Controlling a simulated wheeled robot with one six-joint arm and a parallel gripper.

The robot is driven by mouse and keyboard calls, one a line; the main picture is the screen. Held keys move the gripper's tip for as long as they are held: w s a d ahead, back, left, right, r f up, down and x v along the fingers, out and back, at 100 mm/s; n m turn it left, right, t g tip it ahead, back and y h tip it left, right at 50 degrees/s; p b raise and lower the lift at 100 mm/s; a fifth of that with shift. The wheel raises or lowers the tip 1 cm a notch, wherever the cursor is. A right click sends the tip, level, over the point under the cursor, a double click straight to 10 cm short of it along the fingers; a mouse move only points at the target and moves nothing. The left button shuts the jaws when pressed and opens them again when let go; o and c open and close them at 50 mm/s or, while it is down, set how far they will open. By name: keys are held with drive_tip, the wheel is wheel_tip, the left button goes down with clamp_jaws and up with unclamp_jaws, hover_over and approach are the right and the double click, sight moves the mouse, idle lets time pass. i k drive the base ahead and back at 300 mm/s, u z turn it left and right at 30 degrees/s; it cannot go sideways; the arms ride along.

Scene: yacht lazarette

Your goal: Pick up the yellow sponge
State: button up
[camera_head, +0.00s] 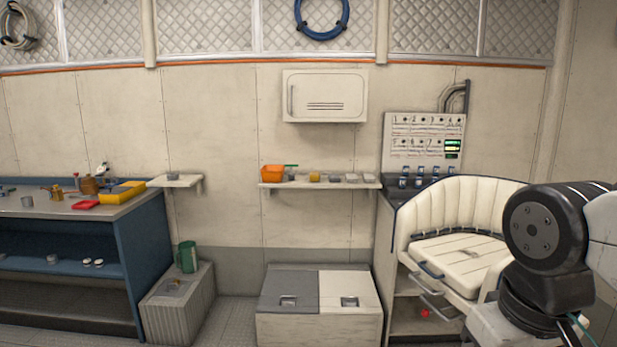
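A flat yellow block (117,193) lies on the right part of the blue workbench's top, at the left of the view. A smaller yellow object (315,177) sits on the middle wall shelf, among small grey and white items. Both are too small in the picture to tell which one is the sponge. Part of my arm shows at the right edge, but my gripper is out of view. Nothing of mine is near either yellow object.
The blue workbench (140,235) holds a red tray (85,204) and small items. A ribbed box (160,312) with a green mug (187,257) stands beside it. The middle shelf (275,186) carries an orange bin (272,173). A low locker (318,328) stands below; a cream seat (465,263) is right.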

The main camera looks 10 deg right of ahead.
sight(314, 176)
drive_tip(key=u, duration=0.15)
drive_tip(key=i, duration=3.6)
drive_tip(key=z, duration=0.1)
